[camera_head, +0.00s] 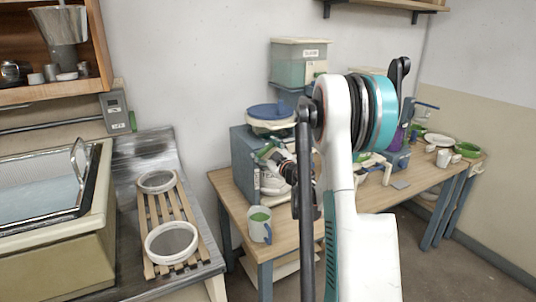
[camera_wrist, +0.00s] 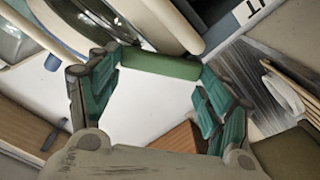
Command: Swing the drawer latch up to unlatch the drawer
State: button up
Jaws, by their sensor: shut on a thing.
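The drawer latch looks like a green bar (camera_wrist: 160,64) in the wrist view. It spans the gap between the two teal fingers of my gripper (camera_wrist: 157,72), at their tips. My gripper is shut on this bar. In the head view, my gripper (camera_head: 274,158) is at the right side of the grey-blue cabinet (camera_head: 242,155), partly hidden behind my own arm. A small green piece shows there at the fingers. The drawer front is mostly hidden, and I cannot tell the latch's exact angle.
The cabinet stands on a wooden table (camera_head: 236,192) and bears a blue-lidded tub (camera_head: 268,112). A mug with green inside (camera_head: 259,224) stands at the table's near edge. Bowls and plates lie at the far right. A slatted rack with sieves (camera_head: 172,243) is left.

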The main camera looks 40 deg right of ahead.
jog(key=n, duration=0.1)
jog(key=a+n, duration=0.1)
jog(key=n, duration=0.3)
jog(key=shift+w+a+r, duration=0.15)
jog(key=shift+a+r, duration=0.1)
jog(key=shift+r, duration=0.05)
jog(key=shift+w+a+n+b, duration=0.1)
jog(key=shift+a+n+b, duration=0.25)
jog(key=shift+n, duration=0.85)
jog(key=shift+w+a+n+b, duration=0.1)
jog(key=shift+a+n+b, duration=0.2)
jog(key=shift+n, duration=0.9)
jog(key=o, duration=1.5)
jog(key=shift+s, duration=0.1)
jog(key=v, duration=1.1)
jog(key=shift+s, duration=0.4)
